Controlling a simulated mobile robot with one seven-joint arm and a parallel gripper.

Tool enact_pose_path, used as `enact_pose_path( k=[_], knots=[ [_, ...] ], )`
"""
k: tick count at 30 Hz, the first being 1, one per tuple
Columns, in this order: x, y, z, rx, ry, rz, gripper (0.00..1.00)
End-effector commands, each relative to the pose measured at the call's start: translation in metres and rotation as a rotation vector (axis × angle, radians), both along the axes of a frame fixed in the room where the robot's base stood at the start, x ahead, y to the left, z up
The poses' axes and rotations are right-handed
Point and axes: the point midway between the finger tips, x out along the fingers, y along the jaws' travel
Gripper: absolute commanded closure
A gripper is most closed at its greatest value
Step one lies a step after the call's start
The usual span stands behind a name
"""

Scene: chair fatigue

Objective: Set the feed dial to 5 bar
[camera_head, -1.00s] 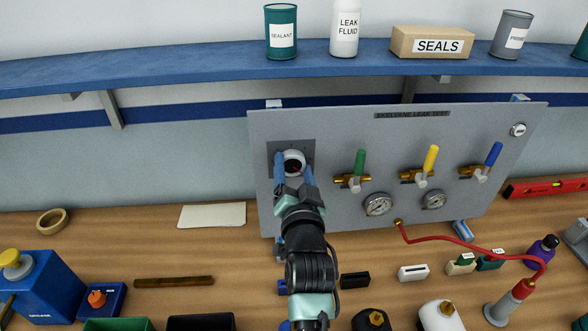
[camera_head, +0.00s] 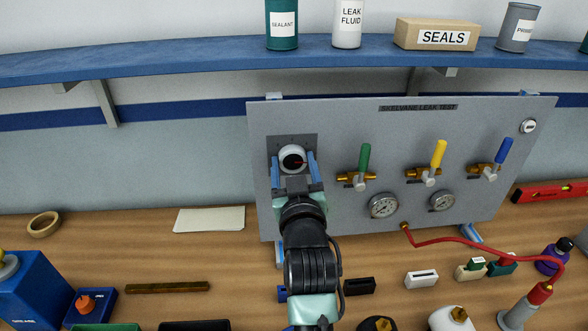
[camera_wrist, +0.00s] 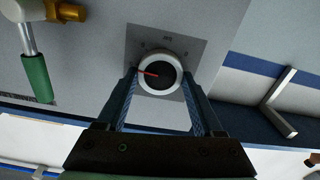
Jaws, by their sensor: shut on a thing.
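The feed dial (camera_head: 291,158) is a round knob with a white rim, a dark face and a red pointer, on a dark plate (camera_head: 308,143) at the panel's upper left. The pointer points right in the head view. In the wrist view the dial (camera_wrist: 160,74) is seen turned round, with its pointer to the left. The plate's markings are too small to read. My gripper (camera_head: 294,161) faces the panel, shut on the dial. Its blue fingers are on either side of the rim, also in the wrist view (camera_wrist: 160,84).
The grey panel (camera_head: 345,130) carries green (camera_head: 365,157), yellow (camera_head: 439,153) and blue (camera_head: 504,151) valve handles right of the dial, with two gauges (camera_head: 383,205) below. A blue shelf (camera_head: 180,63) runs above. A red hose (camera_head: 470,243) and small items lie on the bench.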

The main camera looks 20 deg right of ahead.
Motion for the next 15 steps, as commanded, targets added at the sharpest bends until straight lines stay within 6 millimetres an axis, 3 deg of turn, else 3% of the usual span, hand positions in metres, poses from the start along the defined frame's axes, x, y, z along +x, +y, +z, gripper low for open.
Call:
enact_pose_path(
  k=[15],
  knots=[
    [0.0, 0.0, -0.0009, -0.081, 0.026, 0.0, 0.87]
  ],
)
